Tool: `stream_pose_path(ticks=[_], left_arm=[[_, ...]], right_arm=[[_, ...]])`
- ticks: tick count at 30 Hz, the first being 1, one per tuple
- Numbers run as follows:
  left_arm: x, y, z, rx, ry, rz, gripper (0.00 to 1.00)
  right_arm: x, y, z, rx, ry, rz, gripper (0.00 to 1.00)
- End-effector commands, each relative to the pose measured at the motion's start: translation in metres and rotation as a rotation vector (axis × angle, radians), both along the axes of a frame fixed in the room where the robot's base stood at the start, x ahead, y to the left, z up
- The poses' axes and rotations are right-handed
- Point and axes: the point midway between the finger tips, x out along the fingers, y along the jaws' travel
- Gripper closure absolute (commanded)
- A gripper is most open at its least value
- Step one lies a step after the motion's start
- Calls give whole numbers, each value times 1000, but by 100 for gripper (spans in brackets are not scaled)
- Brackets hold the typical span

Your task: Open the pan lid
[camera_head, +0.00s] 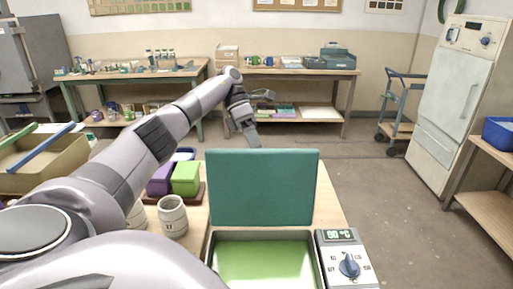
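The pan (214,262) is a rectangular box with a light green inside, at the bottom middle on the table. Its teal lid (262,188) stands nearly upright at the pan's far side, so the pan is open. My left arm comes in from the left and reaches over to the far side. My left gripper (252,138) points down just above and behind the lid's top edge. Whether it touches the lid, and how its fingers are set, I cannot tell. My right gripper is not in view.
A control box (340,257) with a blue knob and lit display adjoins the pan's right side. A ribbed pale cup (173,217), a green block (186,178) and a purple block (160,181) stand to the left. A brown box (40,167) holds long sticks.

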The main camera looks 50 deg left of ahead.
Motion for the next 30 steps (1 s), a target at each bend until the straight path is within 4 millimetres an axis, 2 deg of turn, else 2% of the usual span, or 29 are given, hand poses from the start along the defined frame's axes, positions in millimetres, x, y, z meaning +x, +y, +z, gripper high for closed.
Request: stream_pose_path(ticks=[1,3,4,6,20,30], left_arm=[[-3,-2,-10,8,26,-14,100],[-3,-2,-10,9,25,-13,100],[-3,-2,-10,8,26,-14,76],[-2,-2,-10,7,24,-12,60],[-3,-2,-4,12,6,-5,60],[-11,-11,1,66,-39,-4,60]], right_arm=[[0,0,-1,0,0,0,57],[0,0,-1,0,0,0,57],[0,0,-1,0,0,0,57],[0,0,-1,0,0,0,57],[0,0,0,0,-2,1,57],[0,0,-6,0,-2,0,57]])
